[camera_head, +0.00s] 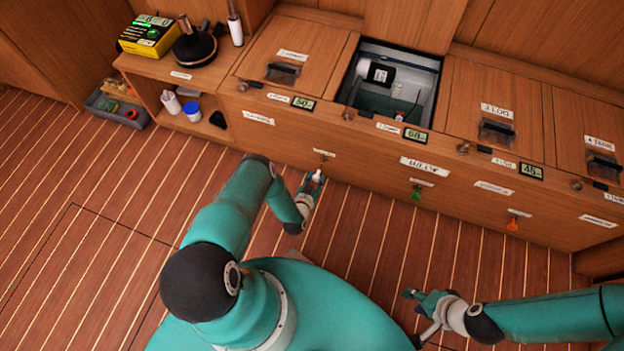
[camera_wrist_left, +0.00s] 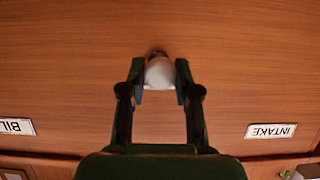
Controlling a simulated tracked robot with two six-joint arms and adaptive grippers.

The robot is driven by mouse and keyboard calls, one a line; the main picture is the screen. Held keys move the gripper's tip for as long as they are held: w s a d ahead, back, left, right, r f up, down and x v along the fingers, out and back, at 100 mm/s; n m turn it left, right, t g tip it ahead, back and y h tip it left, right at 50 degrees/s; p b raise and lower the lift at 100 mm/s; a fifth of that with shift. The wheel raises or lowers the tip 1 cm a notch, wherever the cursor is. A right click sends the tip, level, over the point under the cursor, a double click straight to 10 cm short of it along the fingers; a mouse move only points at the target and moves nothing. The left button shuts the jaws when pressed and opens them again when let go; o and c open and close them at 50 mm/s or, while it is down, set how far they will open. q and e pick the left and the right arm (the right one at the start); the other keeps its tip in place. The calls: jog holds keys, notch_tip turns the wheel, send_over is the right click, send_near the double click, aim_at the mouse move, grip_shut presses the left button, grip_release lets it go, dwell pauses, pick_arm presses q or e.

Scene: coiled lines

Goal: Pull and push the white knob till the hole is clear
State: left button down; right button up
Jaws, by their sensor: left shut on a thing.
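The white knob (camera_head: 317,175) sits on the front face of the wooden locker, under a small label. My left gripper (camera_wrist_left: 159,84) is shut on the white knob (camera_wrist_left: 160,71), with a finger on each side of it. In the head view my left gripper (camera_head: 312,183) reaches the knob from below. The open compartment (camera_head: 408,78) in the locker top holds a white and black cylinder (camera_head: 377,73) and a pale coiled line. I cannot make out a hole in it. My right gripper (camera_head: 413,294) hangs over the floor, apart from the locker, its fingers seemingly spread.
A green knob (camera_head: 416,193) and an orange knob (camera_head: 512,224) sit further right on the same front. Closed lids with dark handles flank the open compartment. A low shelf (camera_head: 160,76) with a yellow box stands at left.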

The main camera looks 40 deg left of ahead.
pick_arm(q)
jog(key=c, duration=1.2)
grip_release()
jog(key=shift+s+d, duration=0.1)
jog(key=shift+d, duration=0.1)
jog(key=o, duration=0.4)
jog(key=shift+s+a, duration=0.15)
jog(key=shift+s, duration=0.15)
jog(key=v, duration=0.7)
jog(key=shift+s, duration=0.1)
